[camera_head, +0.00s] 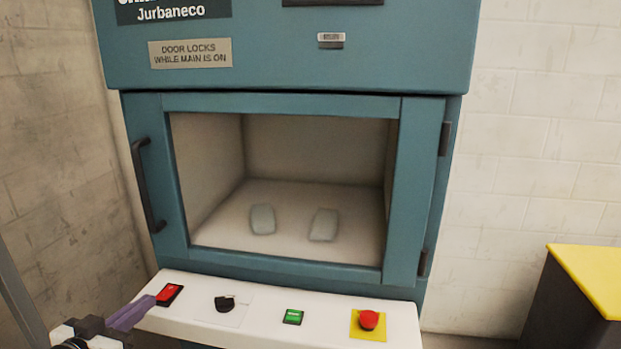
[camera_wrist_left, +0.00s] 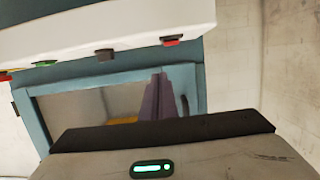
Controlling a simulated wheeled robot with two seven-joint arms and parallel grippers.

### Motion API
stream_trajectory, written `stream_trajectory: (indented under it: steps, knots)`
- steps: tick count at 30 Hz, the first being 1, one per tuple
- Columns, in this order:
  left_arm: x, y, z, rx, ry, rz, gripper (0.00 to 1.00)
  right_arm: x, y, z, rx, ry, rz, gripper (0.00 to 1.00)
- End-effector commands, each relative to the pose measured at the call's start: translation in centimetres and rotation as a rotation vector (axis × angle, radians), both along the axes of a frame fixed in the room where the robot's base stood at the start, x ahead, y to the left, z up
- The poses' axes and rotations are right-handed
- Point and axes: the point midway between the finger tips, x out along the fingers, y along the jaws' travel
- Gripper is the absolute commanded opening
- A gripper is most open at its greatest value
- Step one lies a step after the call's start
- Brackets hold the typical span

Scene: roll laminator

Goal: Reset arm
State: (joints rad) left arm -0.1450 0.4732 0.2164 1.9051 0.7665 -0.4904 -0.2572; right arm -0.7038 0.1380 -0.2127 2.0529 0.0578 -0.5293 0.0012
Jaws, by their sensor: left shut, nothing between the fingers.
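My left gripper (camera_head: 143,303) comes in at the lower left of the head view. Its purple fingers are shut with nothing between them. The tips are close to the red rocker switch (camera_head: 169,294) at the left end of the white control panel; I cannot tell whether they touch it. In the left wrist view the shut fingers (camera_wrist_left: 160,80) point up toward the machine, which appears upside down there. The red switch (camera_wrist_left: 171,40) shows above the fingertips. My right gripper is in neither view.
A teal machine (camera_head: 285,55) has a closed windowed door (camera_head: 418,190) with two pale pads (camera_head: 263,219) inside. The control panel (camera_head: 260,325) carries a black knob (camera_head: 224,303), a green button (camera_head: 293,316) and a red mushroom button (camera_head: 369,319). A yellow-topped box (camera_head: 590,275) stands right.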

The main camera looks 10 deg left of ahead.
Motion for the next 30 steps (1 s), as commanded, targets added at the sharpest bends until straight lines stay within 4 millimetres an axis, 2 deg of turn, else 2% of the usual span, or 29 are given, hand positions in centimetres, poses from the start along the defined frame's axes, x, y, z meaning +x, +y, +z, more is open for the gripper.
stream_trajectory:
  steps: [1,5,6,9,12,16,18,21,30]
  knots:
    - [-1.2,-1.5,-1.8,-0.004,0.052,-0.010,0.00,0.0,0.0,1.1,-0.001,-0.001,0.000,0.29]
    - [-5.8,-6.5,-8.0,0.005,0.202,-0.040,0.00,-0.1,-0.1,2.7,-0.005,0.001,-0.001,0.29]
    - [-7.7,-8.2,-9.8,0.008,0.251,-0.051,0.00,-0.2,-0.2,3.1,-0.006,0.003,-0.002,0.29]
    - [-12.8,-12.6,-13.3,0.012,0.359,-0.080,0.00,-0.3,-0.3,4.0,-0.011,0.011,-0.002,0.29]
    - [-17.6,-16.7,-15.6,0.013,0.448,-0.108,0.00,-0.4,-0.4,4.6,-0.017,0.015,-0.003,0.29]
    - [-22.3,-20.5,-16.8,0.012,0.522,-0.133,0.00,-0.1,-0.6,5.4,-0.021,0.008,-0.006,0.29]
    - [-23.9,-21.8,-17.1,0.012,0.545,-0.143,0.00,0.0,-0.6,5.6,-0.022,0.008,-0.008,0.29]
    - [-25.0,-22.7,-17.3,0.012,0.560,-0.149,0.00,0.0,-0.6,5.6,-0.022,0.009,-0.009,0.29]
    - [-25.1,-22.8,-17.3,0.013,0.562,-0.150,0.00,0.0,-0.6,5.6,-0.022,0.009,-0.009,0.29]
